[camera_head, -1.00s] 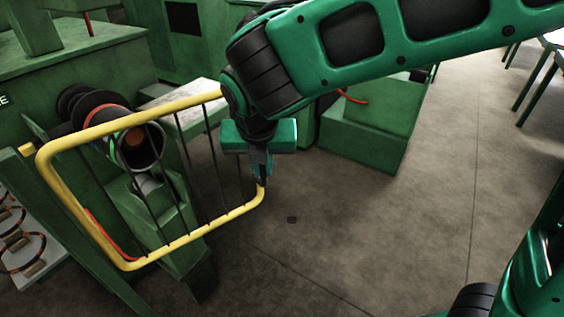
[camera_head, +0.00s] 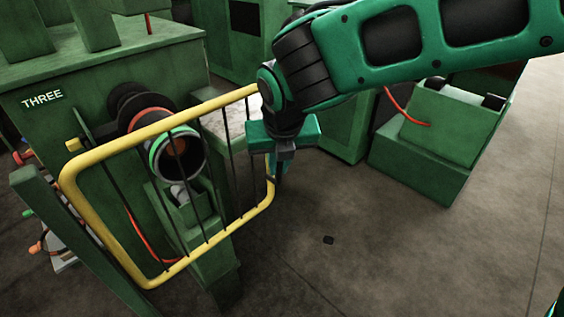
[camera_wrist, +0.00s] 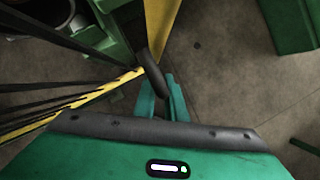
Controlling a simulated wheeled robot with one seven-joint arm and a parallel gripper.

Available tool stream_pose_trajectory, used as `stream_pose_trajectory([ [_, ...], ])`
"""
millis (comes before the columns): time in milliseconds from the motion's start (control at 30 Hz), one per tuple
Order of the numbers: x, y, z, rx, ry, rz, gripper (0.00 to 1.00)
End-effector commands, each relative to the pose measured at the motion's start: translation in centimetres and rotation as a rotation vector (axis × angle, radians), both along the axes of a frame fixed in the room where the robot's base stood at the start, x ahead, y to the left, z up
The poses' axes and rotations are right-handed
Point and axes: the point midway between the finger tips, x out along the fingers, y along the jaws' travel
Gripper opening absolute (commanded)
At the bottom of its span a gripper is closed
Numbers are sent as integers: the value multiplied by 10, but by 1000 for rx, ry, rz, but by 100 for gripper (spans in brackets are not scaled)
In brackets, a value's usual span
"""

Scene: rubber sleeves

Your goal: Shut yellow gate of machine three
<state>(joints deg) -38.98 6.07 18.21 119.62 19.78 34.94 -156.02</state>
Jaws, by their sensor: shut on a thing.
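The yellow gate (camera_head: 98,219) is a rounded tube frame with dark vertical bars, standing out from the green machine marked THREE (camera_head: 75,130). It stands open at an angle in front of the machine's round spindle (camera_head: 181,152). My gripper (camera_head: 276,178) is at the gate's free right-hand end, shut on the dark grip there. In the wrist view my gripper's teal fingers (camera_wrist: 164,98) close around the dark grip (camera_wrist: 155,75), with the yellow tube (camera_wrist: 160,28) running on beyond it. The fingertips are partly hidden behind the grip.
A green machine base (camera_head: 420,165) stands at the right with a red cable. A green post (camera_head: 70,235) stands left of the gate. A rack with coloured items (camera_head: 62,250) is at the far left. The concrete floor (camera_head: 400,260) in front is clear, with a small dark spot.

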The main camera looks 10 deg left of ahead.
Motion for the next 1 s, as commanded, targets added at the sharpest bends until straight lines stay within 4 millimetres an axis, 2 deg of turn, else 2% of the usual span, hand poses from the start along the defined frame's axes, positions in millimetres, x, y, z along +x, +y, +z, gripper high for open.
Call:
stream_pose_trajectory([
  [167,4,2,3,15,-9,0,0],
  [200,4,2,4,16,-9,0,16],
  [267,5,2,4,15,-10,-2,29],
  [833,3,-1,3,11,-6,-2,29],
  [1000,0,-2,11,11,-8,-2,29],
])
